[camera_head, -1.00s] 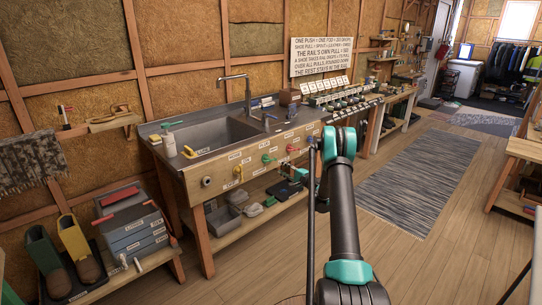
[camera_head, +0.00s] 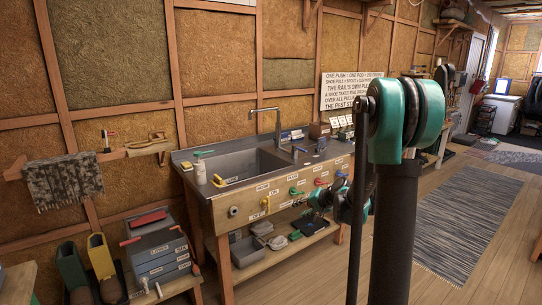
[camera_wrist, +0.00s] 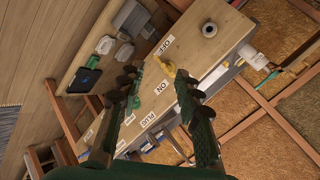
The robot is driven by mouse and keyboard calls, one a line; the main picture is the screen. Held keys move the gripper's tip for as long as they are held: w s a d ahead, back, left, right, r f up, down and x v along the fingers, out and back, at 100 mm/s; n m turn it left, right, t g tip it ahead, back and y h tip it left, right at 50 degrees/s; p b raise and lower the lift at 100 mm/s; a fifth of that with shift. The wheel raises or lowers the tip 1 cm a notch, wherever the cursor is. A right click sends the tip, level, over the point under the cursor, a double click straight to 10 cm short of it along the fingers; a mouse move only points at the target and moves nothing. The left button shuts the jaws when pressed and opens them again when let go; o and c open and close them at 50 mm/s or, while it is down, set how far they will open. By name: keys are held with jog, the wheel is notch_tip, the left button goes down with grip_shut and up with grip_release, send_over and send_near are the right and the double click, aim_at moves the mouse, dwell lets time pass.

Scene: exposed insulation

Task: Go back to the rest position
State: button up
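My gripper (camera_wrist: 157,80) shows in the wrist view with its two dark green fingers spread apart. No object is between the fingertips. Beyond them is the labelled wooden front (camera_wrist: 190,72) of the sink bench, with a yellow hook (camera_wrist: 167,69) in line with the gap; I cannot tell the exact distance. In the head view my arm rises at right centre with its teal elbow high, and its far part reaches toward the sink bench (camera_head: 222,212). The gripper's fingers are not clear in the head view, being small and partly hidden behind the arm.
The bench holds a sink (camera_head: 245,166) and tap. Its lower shelf (camera_head: 262,265) carries grey bins and other items. Grey toolboxes (camera_head: 157,254) and boots (camera_head: 101,258) stand at the left. A striped rug (camera_head: 455,225) lies on open floor at the right.

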jog(key=s+d+f+n+g+h, duration=0.1)
jog(key=s+d+h, duration=0.1)
jog(key=s, duration=0.9)
jog(key=s+d+f+n+g+h, duration=0.1)
jog(key=s+d+f+n+h, duration=0.1)
jog(key=s, duration=0.9)
jog(key=s+d+f+n+g+h, duration=0.1)
jog(key=s+d+f+h, duration=0.1)
jog(key=s, duration=0.9)
jog(key=shift+s+d+h, duration=0.3)
jog(key=shift+d, duration=0.4)
